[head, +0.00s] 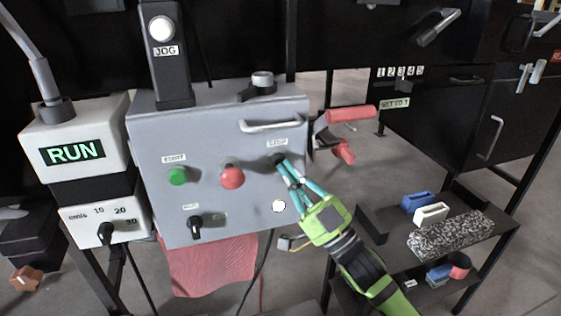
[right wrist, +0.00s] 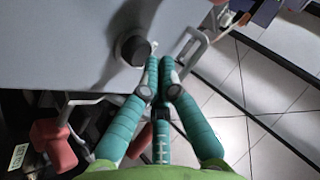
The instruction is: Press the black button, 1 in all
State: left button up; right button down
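A grey control box (head: 215,205) carries a green button (head: 177,176), a red button (head: 231,176) and a black button (head: 277,159) under a small label at its right. My right gripper (head: 281,163) reaches up from the lower right, its teal fingertips at the black button and partly covering it. In the right wrist view the fingers (right wrist: 162,72) are together with nothing between them, and a dark round button (right wrist: 133,47) stands just left of the tips. I cannot tell whether the tips touch it. My left gripper is not in view.
A metal handle (head: 271,123) sits on the box above the black button. Red grips (head: 350,114) stick out at right. A black selector knob (head: 195,226) is lower left. A RUN display (head: 72,152) stands left; a shelf (head: 395,250) with several items is lower right.

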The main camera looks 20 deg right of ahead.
jog(key=shift+w, duration=0.55)
dwell(0.7)
jog(key=shift+s, duration=0.15)
jog(key=shift+s+p, duration=0.45)
jog(key=shift+s, duration=0.3)
jog(key=s+p, duration=0.2)
jog(key=s, duration=0.3)
jog(key=shift+d, duration=0.1)
jog(key=shift+f, duration=0.1)
dwell(0.6)
